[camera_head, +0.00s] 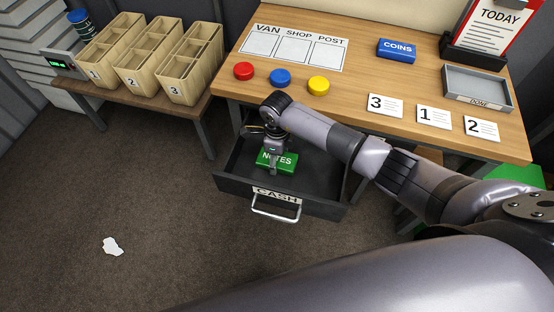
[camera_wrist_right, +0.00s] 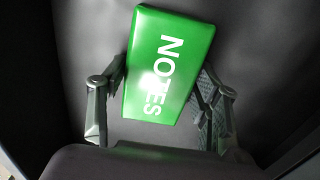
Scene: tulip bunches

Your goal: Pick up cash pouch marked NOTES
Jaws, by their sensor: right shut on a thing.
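The green cash pouch marked NOTES (camera_head: 287,162) lies in the open drawer labelled CASH (camera_head: 226,183), under the desk. My right gripper (camera_head: 271,165) reaches down into the drawer and is shut on the pouch. In the right wrist view the pouch (camera_wrist_right: 168,65) sits between the two fingers of my right gripper (camera_wrist_right: 160,105), one on each side of it. I cannot tell whether the pouch is lifted clear of the drawer floor. My left gripper is not in view.
The desk (camera_head: 240,90) carries a blue COINS pouch (camera_head: 397,50), red, blue and yellow discs, numbered cards and a grey DONE tray (camera_head: 480,100). Wooden bins (camera_head: 190,75) stand on a side table at left. A white scrap (camera_head: 112,246) lies on the open floor.

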